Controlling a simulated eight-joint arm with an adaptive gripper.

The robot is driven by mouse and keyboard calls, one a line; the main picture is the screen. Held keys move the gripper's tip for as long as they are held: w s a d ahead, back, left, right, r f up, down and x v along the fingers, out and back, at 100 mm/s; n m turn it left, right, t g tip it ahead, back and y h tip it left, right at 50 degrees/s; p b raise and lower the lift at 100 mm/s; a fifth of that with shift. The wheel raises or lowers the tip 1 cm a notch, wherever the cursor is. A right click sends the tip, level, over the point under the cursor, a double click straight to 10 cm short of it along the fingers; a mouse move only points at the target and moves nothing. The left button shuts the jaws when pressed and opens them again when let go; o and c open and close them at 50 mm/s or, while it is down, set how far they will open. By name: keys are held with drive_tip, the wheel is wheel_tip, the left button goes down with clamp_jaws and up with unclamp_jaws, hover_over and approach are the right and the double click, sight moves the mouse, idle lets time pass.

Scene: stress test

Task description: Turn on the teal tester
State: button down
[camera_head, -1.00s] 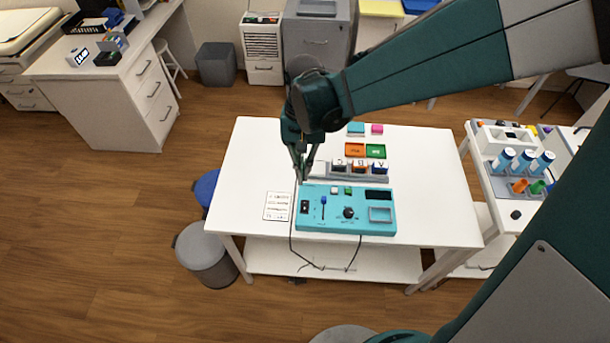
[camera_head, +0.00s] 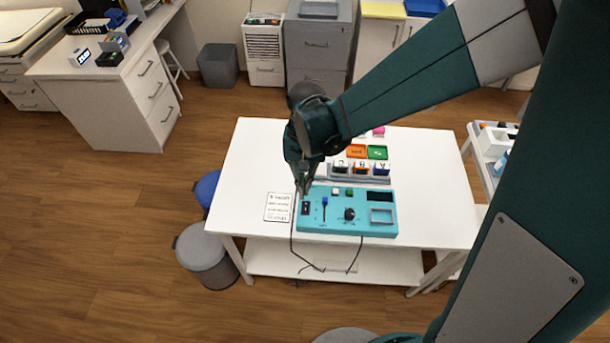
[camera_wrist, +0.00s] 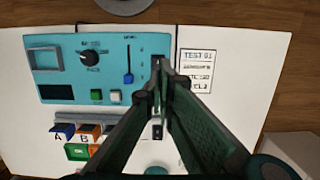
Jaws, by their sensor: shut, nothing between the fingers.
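The teal tester (camera_head: 334,222) lies on the white table, and it also shows in the wrist view (camera_wrist: 70,75). Its panel has a black switch (camera_head: 305,208) at the left end in the head view, a blue slider (camera_head: 324,203), a black knob (camera_head: 349,214), a white and a green button, a dark display and a framed window. My gripper (camera_head: 304,190) is shut and empty, pointing down at the tester's switch end. In the wrist view the fingertips (camera_wrist: 160,74) overlap the black switch and partly hide it. I cannot tell whether they touch it.
A printed card (camera_head: 278,207) lies left of the tester. Behind it stand a grey rack with lettered blocks (camera_head: 361,171) and orange and green trays (camera_head: 377,152). A cable hangs over the table's front edge. A cart (camera_head: 487,150) stands at the right.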

sight(305, 205)
drive_tip(key=shift+s+f+b, duration=0.15)
drive_tip(key=shift+s+f, duration=0.05)
drive_tip(key=shift+f, duration=1.1)
drive_tip(key=shift+s+f+b, duration=0.1)
drive_tip(key=shift+s+f, duration=0.05)
drive_tip(key=shift+f, duration=1.2)
drive_tip(key=shift+s+f+b, duration=0.15)
drive_tip(key=shift+s+f, duration=0.05)
drive_tip(key=shift+f, duration=1.1)
drive_tip(key=shift+s+f+t+b, duration=0.35)
drive_tip(key=shift+f+t+b, duration=0.1)
drive_tip(key=shift+t+b, duration=0.2)
drive_tip(key=shift+s+d+f+t+b, duration=0.15)
drive_tip(key=shift+s+t+b, duration=0.1)
drive_tip(key=shift+t+b, duration=0.3)
drive_tip(key=shift+w, duration=1)
drive_tip(key=shift+r, duration=0.3)
